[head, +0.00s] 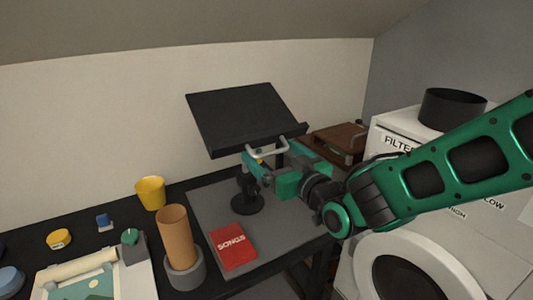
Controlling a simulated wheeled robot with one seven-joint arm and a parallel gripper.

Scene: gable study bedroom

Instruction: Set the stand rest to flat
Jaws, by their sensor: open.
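A black stand (245,110) stands on the dark table, its wide flat rest tilted with the back edge higher than the front lip. Its round black base (248,204) sits on a grey mat. My gripper (258,163) reaches in from the right and is open, just in front of the rest's lower lip. A pale grey bar (268,149) shows between the gripper and the lip; I cannot tell whether the fingers touch it. The gripper hides part of the stand's post and the lower edge of the rest.
A red SONGS book (232,246) lies in front of the stand. A tan cylinder (176,238) in a grey holder and a yellow cup (151,192) stand left. A brown case (338,138) lies behind my arm. A white washer (400,262) stands right.

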